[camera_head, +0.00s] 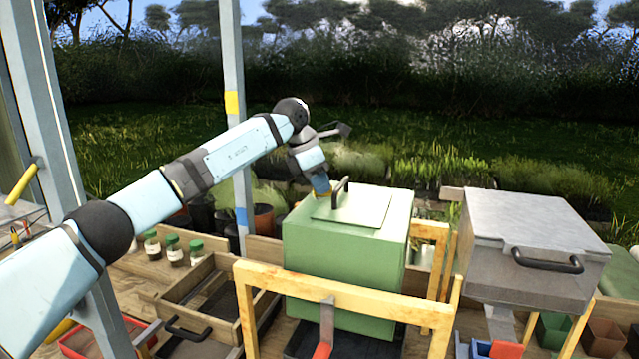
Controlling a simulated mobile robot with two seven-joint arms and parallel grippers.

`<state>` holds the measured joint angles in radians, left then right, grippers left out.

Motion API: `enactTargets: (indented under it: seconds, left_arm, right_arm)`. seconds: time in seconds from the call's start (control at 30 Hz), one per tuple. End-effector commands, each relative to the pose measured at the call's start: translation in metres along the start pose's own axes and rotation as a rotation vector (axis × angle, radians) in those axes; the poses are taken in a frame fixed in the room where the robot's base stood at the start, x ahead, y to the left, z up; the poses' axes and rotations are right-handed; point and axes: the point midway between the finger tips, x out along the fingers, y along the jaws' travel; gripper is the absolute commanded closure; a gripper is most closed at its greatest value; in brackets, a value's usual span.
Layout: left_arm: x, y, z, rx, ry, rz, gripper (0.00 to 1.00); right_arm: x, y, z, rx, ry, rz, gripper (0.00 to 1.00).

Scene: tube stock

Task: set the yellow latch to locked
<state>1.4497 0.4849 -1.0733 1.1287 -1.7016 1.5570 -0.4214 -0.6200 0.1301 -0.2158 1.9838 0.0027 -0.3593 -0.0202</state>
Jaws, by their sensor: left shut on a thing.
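My left gripper (321,190) reaches down at the back left edge of the green box (345,270), beside the black handle (340,190) on its lid. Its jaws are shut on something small. A yellowish bit shows at the fingertips and looks like the yellow latch (323,197); most of it is hidden, so I cannot tell its setting. The lid panel (365,207) lies flat on the box. My right gripper is not in view.
A wooden frame (390,305) stands in front of the green box. A grey box (530,245) with a black handle stands to the right. Wooden trays (205,295) and green-lidded jars (173,250) are at left. A grey post (235,120) rises behind my left arm.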

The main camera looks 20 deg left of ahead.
Motion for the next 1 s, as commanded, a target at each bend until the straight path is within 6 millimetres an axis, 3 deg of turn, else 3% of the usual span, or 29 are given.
enactTargets:
  seconds: [0.5, 1.0]
  left_arm:
    - [0.0001, -0.0023, 0.0004, 0.402, 0.001, -0.168, 1.0]
    - [0.0009, -0.0035, -0.0004, 0.557, 0.002, -0.232, 1.0]
  right_arm:
    - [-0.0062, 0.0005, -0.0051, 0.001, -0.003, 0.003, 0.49]
    - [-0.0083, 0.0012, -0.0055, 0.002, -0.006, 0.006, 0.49]
